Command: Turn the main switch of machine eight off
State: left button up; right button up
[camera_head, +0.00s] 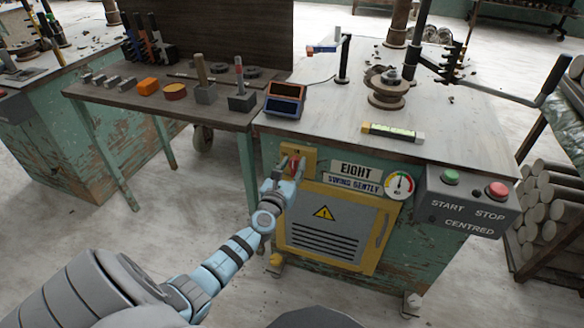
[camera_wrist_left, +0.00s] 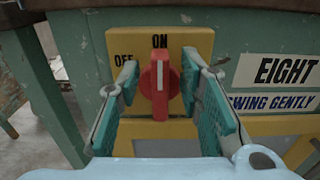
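The main switch is a red rotary knob (camera_wrist_left: 158,88) on a yellow plate (camera_wrist_left: 203,42), in the middle of the left wrist view. Its white mark points straight up at "ON"; "OFF" is printed to the upper left. The plate also shows in the head view (camera_head: 284,153), left of the "EIGHT" sign (camera_head: 355,169). My left gripper (camera_wrist_left: 160,90) is open, with one finger on each side of the knob. A gap shows left of the knob; on the right I cannot tell whether the finger touches. In the head view, my left gripper (camera_head: 287,172) partly covers the switch. My right gripper is not in view.
Below the switch is a yellow-framed panel (camera_head: 330,225) with a warning sign. To the right are a gauge (camera_head: 399,185) and a start/stop box (camera_head: 468,200).

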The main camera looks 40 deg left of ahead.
pick_arm(q)
grip_shut()
